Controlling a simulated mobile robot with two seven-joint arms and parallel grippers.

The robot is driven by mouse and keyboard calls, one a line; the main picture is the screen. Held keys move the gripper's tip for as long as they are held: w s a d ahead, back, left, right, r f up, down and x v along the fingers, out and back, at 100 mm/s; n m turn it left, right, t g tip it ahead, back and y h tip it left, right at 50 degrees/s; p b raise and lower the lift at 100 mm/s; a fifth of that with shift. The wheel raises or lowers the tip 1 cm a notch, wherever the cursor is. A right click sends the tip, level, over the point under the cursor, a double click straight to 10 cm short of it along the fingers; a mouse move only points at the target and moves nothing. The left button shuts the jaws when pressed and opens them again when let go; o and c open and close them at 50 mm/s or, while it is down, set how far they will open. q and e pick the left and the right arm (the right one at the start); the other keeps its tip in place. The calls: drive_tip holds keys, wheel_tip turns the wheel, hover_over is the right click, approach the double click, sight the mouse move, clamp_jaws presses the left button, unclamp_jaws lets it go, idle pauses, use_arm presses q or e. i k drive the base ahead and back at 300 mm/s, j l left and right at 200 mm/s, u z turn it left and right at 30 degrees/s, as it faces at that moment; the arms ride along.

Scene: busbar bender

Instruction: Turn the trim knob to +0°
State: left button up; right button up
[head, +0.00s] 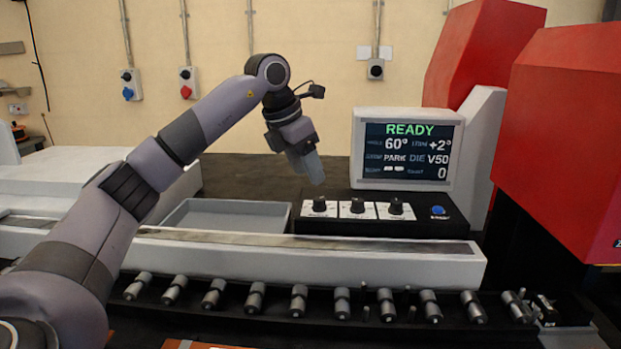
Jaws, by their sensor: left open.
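Three black knobs on white plates sit in a row on the black control box: a left knob (319,204), a middle knob (357,205) and a right knob (396,206). Their labels are too small to read, so I cannot tell which is the trim knob. The display (408,151) reads READY, with 60°, a trim value of +2°, PARK, DIE V50 and 0. My left gripper (316,179) is open and empty, pointing down above the left knob and apart from it. My right gripper is not in view.
A blue button (438,211) is at the box's right end. A grey tray (228,215) lies left of the box. A white beam (310,256) runs in front, with a rack of several metal cylinders (298,300) nearer me. Red machine housings (560,140) stand at the right.

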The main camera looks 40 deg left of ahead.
sight(396, 206)
drive_tip(key=k+l, duration=0.35)
drive_tip(key=l, duration=0.15)
drive_tip(key=k+l, duration=0.4)
drive_tip(key=l, duration=0.1)
